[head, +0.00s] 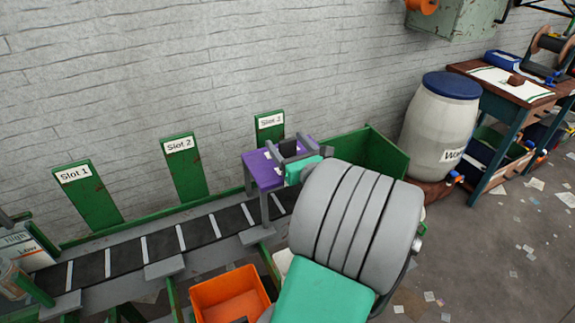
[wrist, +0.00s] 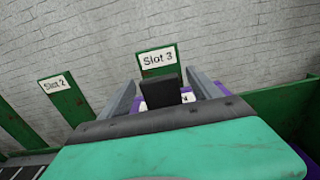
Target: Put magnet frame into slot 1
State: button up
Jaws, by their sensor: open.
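The magnet frame (head: 256,168), a purple-topped stand on grey legs, straddles the belt in front of the Slot 3 board (head: 270,125). A dark upright block (head: 288,148) shows on its top; in the wrist view this block (wrist: 167,92) stands between my two fingers. My gripper (head: 290,152) is open, its grey fingers on either side of the block with gaps visible. Purple edges of the frame show below the fingers in the wrist view; the rest is hidden by my gripper. The Slot 1 board (head: 92,202) stands at the far left behind the belt.
The belt (head: 160,243) with white dividers runs from lower left to the frame. The Slot 2 board (head: 185,170) stands between the other two. An orange bin (head: 230,295) sits in front. A barrel (head: 440,130) and workbench (head: 510,85) stand at right.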

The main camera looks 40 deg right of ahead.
grip_shut()
dwell(0.8)
